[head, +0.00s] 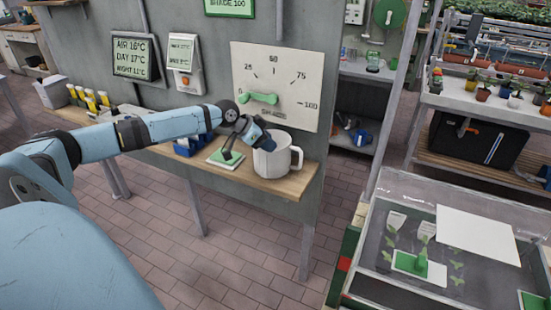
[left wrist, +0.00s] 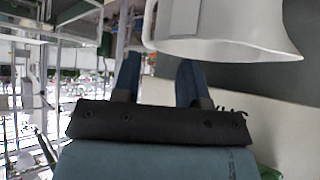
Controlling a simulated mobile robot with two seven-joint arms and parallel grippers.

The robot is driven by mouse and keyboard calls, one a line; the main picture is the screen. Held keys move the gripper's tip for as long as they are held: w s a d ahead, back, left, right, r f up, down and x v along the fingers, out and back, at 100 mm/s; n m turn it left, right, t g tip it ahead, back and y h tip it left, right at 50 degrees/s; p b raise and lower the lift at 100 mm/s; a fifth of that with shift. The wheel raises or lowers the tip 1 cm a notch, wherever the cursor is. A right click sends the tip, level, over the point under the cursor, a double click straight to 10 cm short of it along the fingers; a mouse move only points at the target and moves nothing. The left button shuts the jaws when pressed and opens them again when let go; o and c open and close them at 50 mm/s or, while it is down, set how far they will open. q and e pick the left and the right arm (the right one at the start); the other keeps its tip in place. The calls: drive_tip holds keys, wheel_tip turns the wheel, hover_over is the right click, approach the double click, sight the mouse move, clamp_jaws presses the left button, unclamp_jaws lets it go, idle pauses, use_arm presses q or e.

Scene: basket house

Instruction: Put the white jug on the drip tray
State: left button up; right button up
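The white jug (head: 272,162) stands upright near the right end of the wooden shelf, its handle toward the right. It also shows at the top of the left wrist view (left wrist: 215,38). My left gripper (head: 262,140) is at the jug's upper left side, by the rim. My right gripper is not in view.
A dial panel (head: 275,85) with a green pointer is on the wall behind the jug. Blue bins (head: 190,146) and yellow-topped bottles (head: 88,98) stand farther left on the shelf (head: 290,187). A clear-walled case (head: 450,200) with seedlings stands at lower right.

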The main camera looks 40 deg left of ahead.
sight(283, 153)
use_arm(q)
drive_tip(key=p+x, duration=0.1)
drive_tip(key=x, duration=0.4)
drive_tip(key=shift+f, duration=0.15)
drive_tip(key=shift+c, duration=0.5)
clamp_jaws()
